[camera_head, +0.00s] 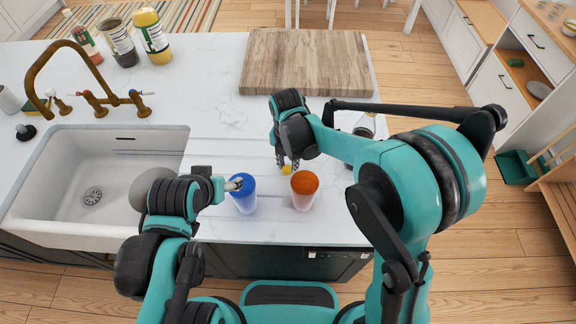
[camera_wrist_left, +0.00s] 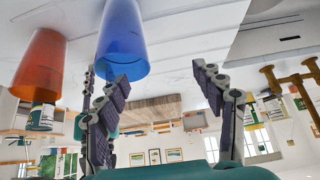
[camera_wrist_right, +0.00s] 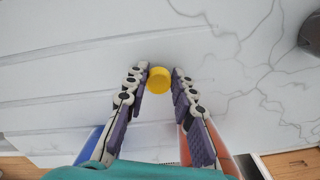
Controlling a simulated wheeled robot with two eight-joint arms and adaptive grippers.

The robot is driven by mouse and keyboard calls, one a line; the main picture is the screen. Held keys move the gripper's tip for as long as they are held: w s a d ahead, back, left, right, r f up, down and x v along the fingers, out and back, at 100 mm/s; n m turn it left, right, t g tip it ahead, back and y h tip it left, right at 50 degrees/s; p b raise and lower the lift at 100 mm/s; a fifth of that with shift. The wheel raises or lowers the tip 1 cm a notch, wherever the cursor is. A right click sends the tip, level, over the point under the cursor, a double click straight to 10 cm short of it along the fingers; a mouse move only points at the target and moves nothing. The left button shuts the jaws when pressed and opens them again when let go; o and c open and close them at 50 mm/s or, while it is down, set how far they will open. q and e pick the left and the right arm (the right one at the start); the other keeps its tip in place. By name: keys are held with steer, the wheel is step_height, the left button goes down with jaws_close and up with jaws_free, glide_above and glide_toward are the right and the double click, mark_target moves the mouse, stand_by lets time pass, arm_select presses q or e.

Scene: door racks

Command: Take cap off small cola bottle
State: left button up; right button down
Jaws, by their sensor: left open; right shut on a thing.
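A small yellow cap (camera_head: 287,169) is at the tips of my right gripper (camera_head: 287,162) over the counter. In the right wrist view the yellow cap (camera_wrist_right: 159,79) sits between the two fingertips of the right gripper (camera_wrist_right: 160,76), which is shut on it. No bottle shows under the cap. A bottle-like thing (camera_head: 366,124) stands behind my right arm, mostly hidden; I cannot tell if it is the small cola bottle. My left gripper (camera_head: 236,184) is beside the blue cup (camera_head: 244,195); in the left wrist view the left gripper (camera_wrist_left: 160,72) is open and empty.
An orange cup (camera_head: 304,190) stands right of the blue cup near the counter's front edge. A wooden board (camera_head: 305,62) lies at the back. A white sink (camera_head: 140,140) with a brass tap (camera_head: 88,75) is at left. Several bottles (camera_head: 120,43) stand behind it.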

steer(key=shift+f, duration=0.35)
steer(key=shift+f, duration=0.2)
steer(key=c, duration=1.3)
jaws_free()
steer(key=shift+r, duration=0.2)
